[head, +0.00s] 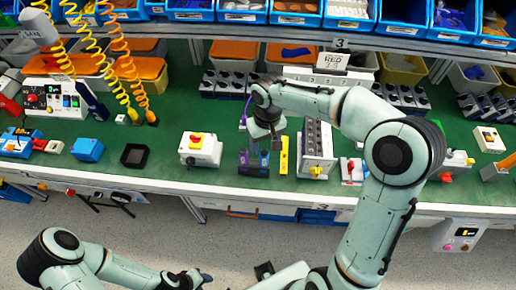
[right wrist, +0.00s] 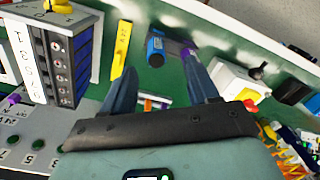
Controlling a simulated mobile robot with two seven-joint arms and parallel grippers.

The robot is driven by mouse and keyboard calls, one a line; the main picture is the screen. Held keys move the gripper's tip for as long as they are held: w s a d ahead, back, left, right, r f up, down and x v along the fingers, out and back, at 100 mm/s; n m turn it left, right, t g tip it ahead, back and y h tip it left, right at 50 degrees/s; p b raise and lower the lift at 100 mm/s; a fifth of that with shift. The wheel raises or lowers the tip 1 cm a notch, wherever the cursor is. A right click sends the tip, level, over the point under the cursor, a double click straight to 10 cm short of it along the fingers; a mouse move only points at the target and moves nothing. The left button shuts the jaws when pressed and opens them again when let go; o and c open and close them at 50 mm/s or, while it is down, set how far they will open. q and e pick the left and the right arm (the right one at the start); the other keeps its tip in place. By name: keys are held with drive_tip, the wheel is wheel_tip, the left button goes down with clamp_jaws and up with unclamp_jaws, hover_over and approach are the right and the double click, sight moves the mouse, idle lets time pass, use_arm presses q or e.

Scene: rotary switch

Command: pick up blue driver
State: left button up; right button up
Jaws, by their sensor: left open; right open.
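The blue driver (right wrist: 155,48) shows in the right wrist view as a short blue handle with a dark end, beside a purple handle (right wrist: 189,53). My right gripper (head: 274,140) is open above and close to the holder. In the right wrist view its two fingers (right wrist: 158,68) are spread, with the blue handle beyond and between their tips. No contact is visible. My left gripper (head: 201,279) is low in front of the bench, away from the driver, open and empty.
A yellow block (head: 284,155) stands just right of the holder. A white switch box with a red and yellow knob (head: 197,143) is to its left, and a white switch panel (head: 317,145) to its right. Blue bins line the back shelf. Green bench surface (head: 225,180) is clear in front.

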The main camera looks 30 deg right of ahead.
sight(265, 161)
drive_tip(key=shift+d+r, duration=0.25)
drive_tip(key=shift+r, duration=0.2)
wheel_tip(265, 161, down, 7)
drive_tip(key=shift+s+r+b, duration=0.1)
drive_tip(key=shift+b, duration=0.2)
drive_tip(key=shift+w+f, duration=0.25)
drive_tip(key=shift+f, duration=1.3)
drive_tip(key=shift+w+f, duration=0.2)
drive_tip(key=shift+f, duration=1.3)
drive_tip(key=c, duration=1.1)
